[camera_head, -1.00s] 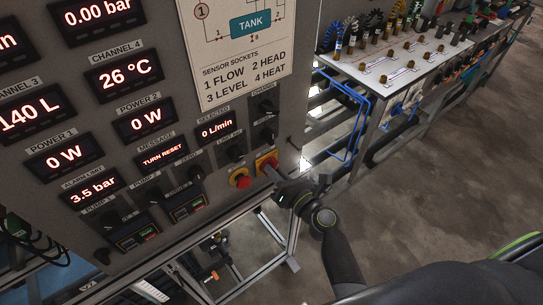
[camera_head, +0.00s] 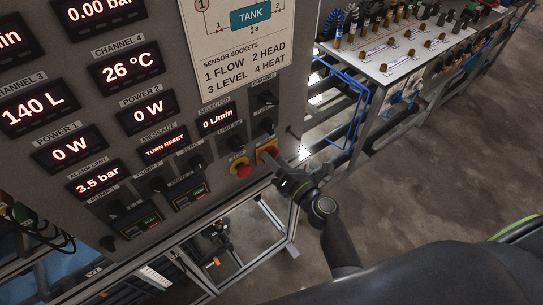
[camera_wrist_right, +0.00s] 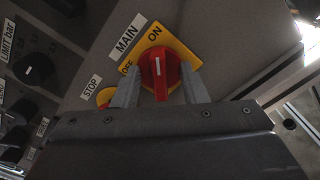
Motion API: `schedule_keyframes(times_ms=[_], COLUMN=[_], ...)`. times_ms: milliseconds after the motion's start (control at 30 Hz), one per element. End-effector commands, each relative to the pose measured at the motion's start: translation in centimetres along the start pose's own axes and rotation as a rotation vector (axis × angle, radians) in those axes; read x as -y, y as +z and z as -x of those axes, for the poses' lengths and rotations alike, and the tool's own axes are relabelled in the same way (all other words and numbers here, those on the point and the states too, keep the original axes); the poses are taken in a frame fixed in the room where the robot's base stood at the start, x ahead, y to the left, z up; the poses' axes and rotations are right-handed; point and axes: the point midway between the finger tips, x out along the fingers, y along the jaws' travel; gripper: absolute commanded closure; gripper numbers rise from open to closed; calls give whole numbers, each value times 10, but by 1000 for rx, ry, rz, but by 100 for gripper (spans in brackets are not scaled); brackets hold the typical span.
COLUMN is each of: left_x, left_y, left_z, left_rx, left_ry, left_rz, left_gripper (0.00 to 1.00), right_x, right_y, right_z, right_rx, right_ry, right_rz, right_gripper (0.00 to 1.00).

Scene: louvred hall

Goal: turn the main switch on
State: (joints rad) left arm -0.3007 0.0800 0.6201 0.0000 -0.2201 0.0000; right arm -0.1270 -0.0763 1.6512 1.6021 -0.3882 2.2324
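The main switch (camera_wrist_right: 160,72) is a red knob on a yellow plate, with MAIN, ON and OFF labels. In the right wrist view its white mark points up, toward ON. It also shows in the head view (camera_head: 266,147), low on the right side of the panel, partly covered by my gripper. My right gripper (camera_wrist_right: 161,90) has one finger on each side of the knob, with narrow gaps visible, so it looks open around it. The gripper also shows in the head view (camera_head: 276,162). My left gripper is not in view.
A red stop button (camera_head: 239,168) sits just left of the switch. Black knobs and lit displays cover the grey panel (camera_head: 190,100); the message display (camera_head: 165,147) reads TURN RESET. A bench (camera_head: 400,50) with sockets and blue tubing stands at right. Open floor lies at right.

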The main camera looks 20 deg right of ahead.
Motion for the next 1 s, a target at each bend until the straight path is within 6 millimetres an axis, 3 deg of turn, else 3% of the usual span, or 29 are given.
schedule_keyframes(times_ms=[600,1000], left_x=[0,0], left_y=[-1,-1], left_z=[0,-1], left_rx=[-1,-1], left_ry=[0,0], left_rz=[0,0], left_gripper=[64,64], right_x=[0,0], right_y=[0,0], right_z=[66,70], right_rx=[-1,-1], right_ry=[-1,0], right_rz=[0,1], right_gripper=[61,61])
